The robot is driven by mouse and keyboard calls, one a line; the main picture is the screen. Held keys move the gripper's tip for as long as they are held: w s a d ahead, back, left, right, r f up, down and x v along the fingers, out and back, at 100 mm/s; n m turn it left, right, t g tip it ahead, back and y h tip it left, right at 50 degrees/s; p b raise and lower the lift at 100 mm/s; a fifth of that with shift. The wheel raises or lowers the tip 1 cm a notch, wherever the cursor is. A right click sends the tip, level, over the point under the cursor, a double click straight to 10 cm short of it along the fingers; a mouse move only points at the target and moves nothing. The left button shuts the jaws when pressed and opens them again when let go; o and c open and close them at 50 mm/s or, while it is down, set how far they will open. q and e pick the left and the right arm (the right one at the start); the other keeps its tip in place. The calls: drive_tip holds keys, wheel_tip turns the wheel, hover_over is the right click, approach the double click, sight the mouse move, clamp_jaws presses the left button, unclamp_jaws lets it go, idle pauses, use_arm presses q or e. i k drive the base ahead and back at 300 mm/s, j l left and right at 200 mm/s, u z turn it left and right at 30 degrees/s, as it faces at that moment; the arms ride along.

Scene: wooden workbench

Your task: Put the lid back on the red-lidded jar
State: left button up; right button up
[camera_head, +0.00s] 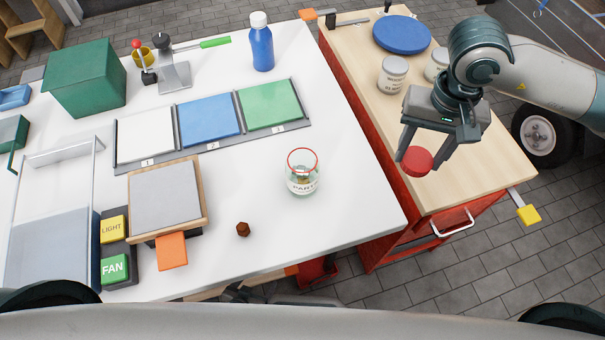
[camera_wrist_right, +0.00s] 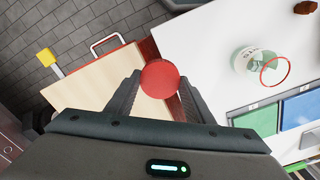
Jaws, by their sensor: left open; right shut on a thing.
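The glass jar (camera_head: 303,181) stands upright and without a lid on the white tabletop, with a red ring around its open mouth and a partly readable label. In the right wrist view the jar (camera_wrist_right: 245,60) is at the upper right. My right gripper (camera_head: 427,163) is shut on the round red lid (camera_head: 417,162), held above the wooden top to the right of the jar. In the right wrist view the lid (camera_wrist_right: 160,79) sits between the fingertips. The lid and jar are well apart. I cannot make out my left gripper in either view.
Two pale labelled canisters (camera_head: 392,75) and a blue disc (camera_head: 402,34) are on the wooden top (camera_head: 490,150). A small brown piece (camera_head: 243,229) lies left of the jar. A blue bottle (camera_head: 261,42) stands behind. White table around the jar is clear.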

sight(301, 183)
drive_tip(key=k, duration=1.3)
drive_tip(key=l+u, duration=0.05)
